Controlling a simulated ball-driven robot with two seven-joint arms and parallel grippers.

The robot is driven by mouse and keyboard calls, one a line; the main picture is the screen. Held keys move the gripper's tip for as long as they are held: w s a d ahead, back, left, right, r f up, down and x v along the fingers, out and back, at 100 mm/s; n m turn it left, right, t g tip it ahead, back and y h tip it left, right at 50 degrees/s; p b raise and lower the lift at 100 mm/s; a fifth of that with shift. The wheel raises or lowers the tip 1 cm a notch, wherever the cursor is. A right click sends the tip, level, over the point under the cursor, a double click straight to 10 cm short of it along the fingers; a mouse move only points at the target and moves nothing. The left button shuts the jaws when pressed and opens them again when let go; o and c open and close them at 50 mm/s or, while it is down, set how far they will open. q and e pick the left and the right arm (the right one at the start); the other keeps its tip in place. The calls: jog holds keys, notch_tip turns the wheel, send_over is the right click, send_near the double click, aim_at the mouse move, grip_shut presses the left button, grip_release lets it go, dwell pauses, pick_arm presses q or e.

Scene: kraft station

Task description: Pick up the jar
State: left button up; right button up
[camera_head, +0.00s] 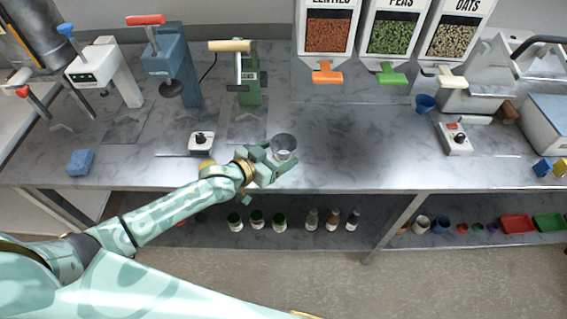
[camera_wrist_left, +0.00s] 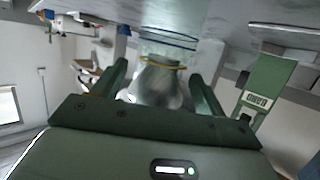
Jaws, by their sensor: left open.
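A clear glass jar (camera_head: 284,146) stands near the front edge of the counter in the head view. My left gripper (camera_head: 274,162) is at its near side, open, with the fingers pointing toward it. In the left wrist view the jar (camera_wrist_left: 163,50) shows between the two spread fingers of the left gripper (camera_wrist_left: 158,82), with a yellow ring and a blue line around it. Its lower part looks grey and blurred there. I cannot tell whether either finger touches it. My right gripper is out of view.
Behind the jar stands a green press (camera_head: 248,80), with a blue press (camera_head: 172,65) to its left. A control box (camera_head: 202,142) and a blue sponge (camera_head: 80,162) lie left. Bins hang at the back.

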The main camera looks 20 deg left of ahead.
pick_arm(q)
jog(key=x, duration=0.2)
jog(key=shift+w+d+f, duration=0.1)
jog(key=shift+w+f, duration=0.15)
jog(key=shift+w, duration=0.05)
jog(key=shift+s+r, duration=0.1)
jog(key=shift+c, duration=0.3)
jog(key=c, duration=1.4)
